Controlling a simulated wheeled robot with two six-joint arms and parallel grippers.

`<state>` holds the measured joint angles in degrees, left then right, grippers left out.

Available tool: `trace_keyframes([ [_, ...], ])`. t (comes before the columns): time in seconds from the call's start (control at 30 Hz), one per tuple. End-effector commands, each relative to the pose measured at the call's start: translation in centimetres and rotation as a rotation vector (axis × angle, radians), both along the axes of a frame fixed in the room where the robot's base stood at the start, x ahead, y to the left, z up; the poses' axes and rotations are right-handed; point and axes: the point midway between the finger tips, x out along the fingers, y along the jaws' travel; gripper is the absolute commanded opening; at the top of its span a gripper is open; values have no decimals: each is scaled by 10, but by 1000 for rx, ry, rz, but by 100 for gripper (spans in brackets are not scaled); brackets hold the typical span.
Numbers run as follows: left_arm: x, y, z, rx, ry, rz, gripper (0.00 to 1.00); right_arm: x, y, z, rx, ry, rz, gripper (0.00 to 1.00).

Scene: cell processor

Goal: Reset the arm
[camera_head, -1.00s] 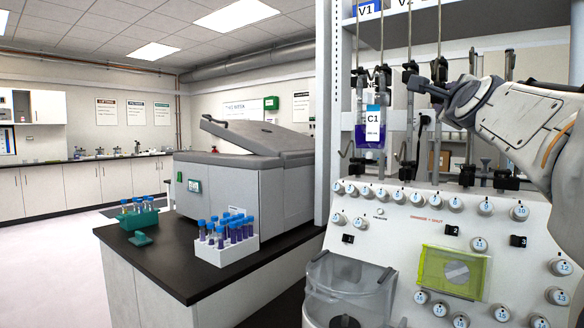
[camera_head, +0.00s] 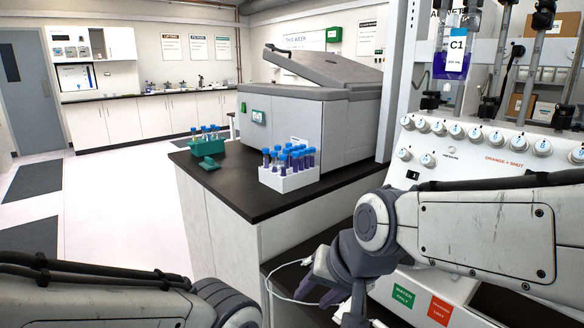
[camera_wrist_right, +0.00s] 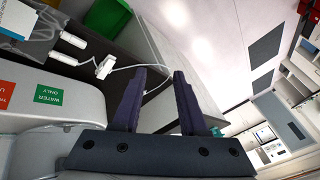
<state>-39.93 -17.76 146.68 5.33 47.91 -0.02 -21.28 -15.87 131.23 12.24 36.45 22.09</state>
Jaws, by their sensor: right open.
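My right arm reaches in from the right in the head view, across the front of the cell processor (camera_head: 462,160). Its gripper (camera_head: 322,290) points downward beside the dark counter's lower shelf. The C1 bag (camera_head: 452,62) of purple liquid hangs on the processor, apart from both arms.
A white rack (camera_head: 288,182) of blue-capped tubes and a green rack (camera_head: 207,148) stand on the black counter (camera_head: 232,200). A large grey machine (camera_head: 300,125) stands behind them. A white cable (camera_head: 275,285) runs near my right gripper. Open floor lies left.

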Motion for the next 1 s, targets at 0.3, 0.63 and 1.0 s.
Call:
trace_keyframes([
  [0.3,0,0,0,0,0,0,50,-139,-2,-84,-320,210,671,42],
  [0.63,0,0,71,-1,-1,0,50,-158,-9,-23,-372,242,788,42],
  [1.0,0,0,151,0,0,0,50,-158,-9,57,-369,241,783,42],
])
